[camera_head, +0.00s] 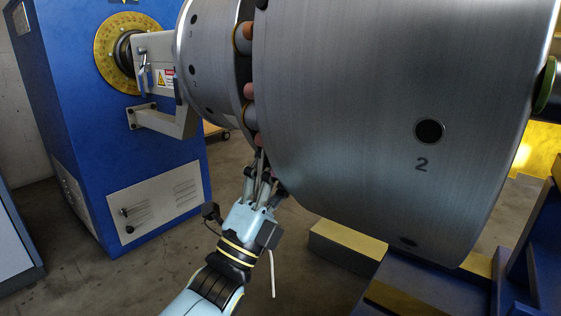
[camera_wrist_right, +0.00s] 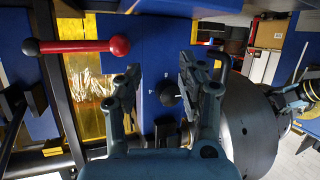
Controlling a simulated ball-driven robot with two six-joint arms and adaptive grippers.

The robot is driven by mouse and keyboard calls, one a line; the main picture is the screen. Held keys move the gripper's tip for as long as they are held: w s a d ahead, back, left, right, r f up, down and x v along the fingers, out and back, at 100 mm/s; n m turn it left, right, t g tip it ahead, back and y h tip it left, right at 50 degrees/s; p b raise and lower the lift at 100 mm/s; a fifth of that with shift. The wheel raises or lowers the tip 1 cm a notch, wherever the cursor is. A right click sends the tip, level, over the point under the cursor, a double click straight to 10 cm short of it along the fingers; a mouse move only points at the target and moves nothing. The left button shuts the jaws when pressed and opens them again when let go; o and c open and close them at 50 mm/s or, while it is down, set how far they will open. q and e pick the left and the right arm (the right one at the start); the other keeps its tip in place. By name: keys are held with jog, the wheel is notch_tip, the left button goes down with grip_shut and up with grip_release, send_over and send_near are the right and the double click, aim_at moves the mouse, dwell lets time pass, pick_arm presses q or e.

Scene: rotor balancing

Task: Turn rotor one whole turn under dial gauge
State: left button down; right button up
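The steel rotor (camera_head: 390,110) fills the right of the head view, with a dark hole and the number 2 on its face. It also shows in the right wrist view (camera_wrist_right: 248,125). A narrower steel disc (camera_head: 208,60) sits to its left, with orange-pink pins (camera_head: 246,38) in the gap. My left gripper (camera_head: 262,172) reaches up beneath this gap, by the rotor's lower left edge; contact and finger opening are unclear. My right gripper (camera_wrist_right: 158,75) is open; a black ball knob (camera_wrist_right: 168,93) appears between its fingers, depth unclear. I cannot make out a dial gauge.
A blue machine cabinet (camera_head: 120,150) with a yellow graduated ring (camera_head: 115,52) stands at the left. Blue and yellow supports (camera_head: 345,240) lie below the rotor. In the right wrist view, a bar with a red ball (camera_wrist_right: 120,45) crosses the upper left.

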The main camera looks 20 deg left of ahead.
pick_arm(q)
jog(key=shift+d+f, duration=0.1)
jog(key=shift+f, duration=0.1)
dwell(0.4)
jog(key=c, duration=0.8)
grip_release()
jog(key=shift+r, duration=0.1)
jog(key=shift+s, duration=0.1)
jog(key=v, duration=1.2)
